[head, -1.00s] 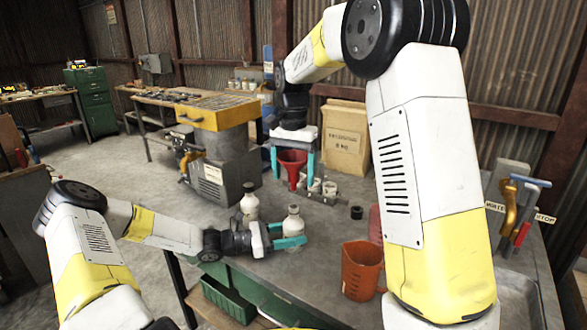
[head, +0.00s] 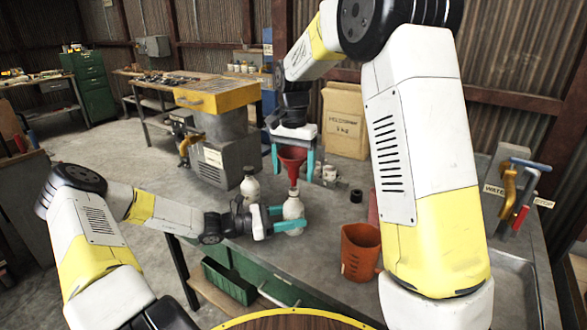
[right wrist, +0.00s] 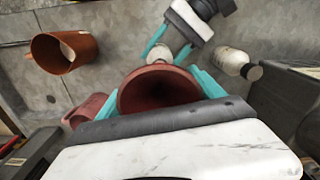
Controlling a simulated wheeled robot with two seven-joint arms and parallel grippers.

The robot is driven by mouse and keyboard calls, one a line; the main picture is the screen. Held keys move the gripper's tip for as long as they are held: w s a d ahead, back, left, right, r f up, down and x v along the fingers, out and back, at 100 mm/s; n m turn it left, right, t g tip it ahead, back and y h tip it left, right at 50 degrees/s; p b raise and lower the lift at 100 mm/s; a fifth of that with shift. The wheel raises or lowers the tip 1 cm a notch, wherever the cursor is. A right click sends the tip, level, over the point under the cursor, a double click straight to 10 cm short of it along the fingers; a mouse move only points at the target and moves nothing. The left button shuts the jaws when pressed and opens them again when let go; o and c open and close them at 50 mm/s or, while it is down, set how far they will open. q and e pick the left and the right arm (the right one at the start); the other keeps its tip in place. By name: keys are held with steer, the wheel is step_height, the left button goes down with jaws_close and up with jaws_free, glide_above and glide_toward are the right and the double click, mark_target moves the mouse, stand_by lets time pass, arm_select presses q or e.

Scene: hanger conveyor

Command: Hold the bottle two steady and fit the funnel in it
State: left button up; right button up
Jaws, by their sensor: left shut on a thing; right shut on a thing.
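A white bottle (head: 293,210) stands on the bench, and my left gripper (head: 283,217) is shut around its body from the left. My right gripper (head: 292,165) is shut on the red funnel (head: 292,156), one teal finger on each side. The funnel is upright, with its spout right over the bottle's neck. I cannot tell whether the spout tip is inside the mouth. In the right wrist view the wide funnel mouth (right wrist: 158,92) hides most of the held bottle (right wrist: 160,53).
A second white bottle (head: 250,187) stands just left of the held one. An orange jug (head: 359,252) stands on the bench (head: 330,225) to the right. A small dark ring (head: 356,196) and a rack with white cups (head: 329,174) lie behind. A paper sack (head: 344,120) stands at the back.

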mark_target(294, 184)
steer(key=shift+f, duration=2)
stand_by(1.8)
steer(key=o, duration=1)
steer(key=shift+o, duration=1.4)
step_height(294, 184, up, 12)
